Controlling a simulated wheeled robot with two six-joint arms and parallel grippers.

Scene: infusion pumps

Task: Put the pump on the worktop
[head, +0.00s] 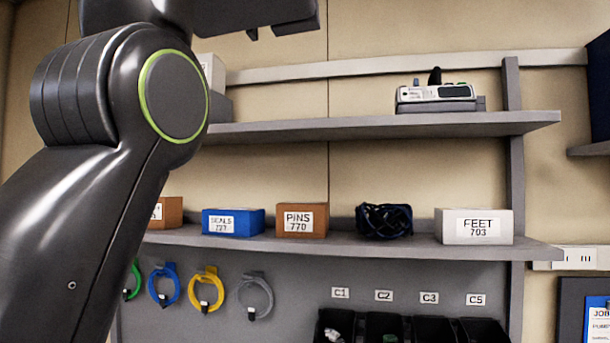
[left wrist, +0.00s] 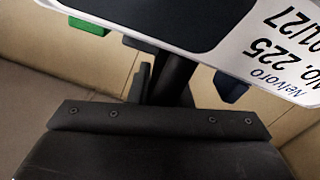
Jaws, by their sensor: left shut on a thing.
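A pump (left wrist: 235,45) fills the top of the left wrist view, close to the camera. It has a pale housing printed with "Nelvoro", "No. 225" and "01/27", a dark panel, and green and blue parts at its edges. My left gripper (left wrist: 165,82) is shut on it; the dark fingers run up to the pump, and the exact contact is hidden. In the head view my left arm rises across the left side and leaves at the top; the held pump is not seen there. My right gripper is not in view. The worktop is not in view.
A similar pale device (head: 436,93) stands on the upper shelf (head: 380,127). The lower shelf (head: 350,243) bears a blue box (head: 233,222), a brown box (head: 302,221), a dark coil (head: 384,221) and a white box (head: 474,227). Cable loops and dark bins are below.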

